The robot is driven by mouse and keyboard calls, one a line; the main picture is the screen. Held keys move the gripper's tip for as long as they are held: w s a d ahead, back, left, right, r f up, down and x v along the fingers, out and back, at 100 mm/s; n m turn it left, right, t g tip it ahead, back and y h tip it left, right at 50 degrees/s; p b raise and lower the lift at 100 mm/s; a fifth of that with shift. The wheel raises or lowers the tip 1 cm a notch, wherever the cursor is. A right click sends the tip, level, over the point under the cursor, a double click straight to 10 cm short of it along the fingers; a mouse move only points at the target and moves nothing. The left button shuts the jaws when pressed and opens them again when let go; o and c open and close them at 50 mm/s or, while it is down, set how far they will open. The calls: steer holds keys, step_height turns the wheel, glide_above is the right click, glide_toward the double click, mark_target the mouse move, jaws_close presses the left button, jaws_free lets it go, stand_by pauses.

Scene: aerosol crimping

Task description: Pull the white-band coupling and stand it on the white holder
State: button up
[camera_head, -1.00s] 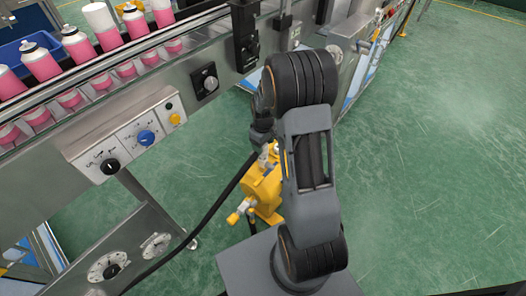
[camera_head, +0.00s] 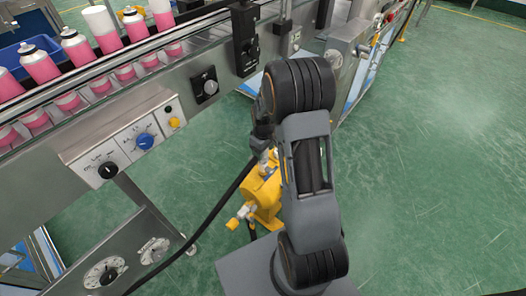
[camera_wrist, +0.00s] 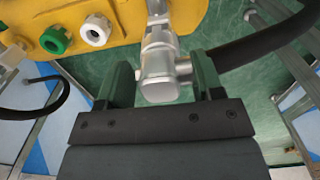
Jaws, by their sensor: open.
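In the wrist view a silver metal coupling (camera_wrist: 160,68) stands between the two dark green fingers of my gripper (camera_wrist: 163,76). The fingers are open on either side of it; I cannot tell whether either touches it. No white band shows clearly on this coupling. A white ring-shaped holder (camera_wrist: 96,30) sits on a yellow body (camera_wrist: 120,14), to the left of the coupling, beside a green ring holder (camera_wrist: 54,40). In the head view the yellow unit (camera_head: 264,192) is partly hidden behind my arm, and the coupling cannot be made out.
A black hose (camera_wrist: 262,40) runs off to the right, close to the right finger. Another silver fitting (camera_wrist: 10,58) with a thin black hose is at the left. The conveyor with pink cans (camera_head: 40,65) and the control panel (camera_head: 125,145) stand left of my arm.

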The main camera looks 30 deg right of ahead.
stand_by(0.7)
jaws_close()
stand_by(0.4)
steer(key=shift+r, duration=0.2)
steer(key=shift+r+p, duration=2.55)
steer(key=shift+r, duration=0.25)
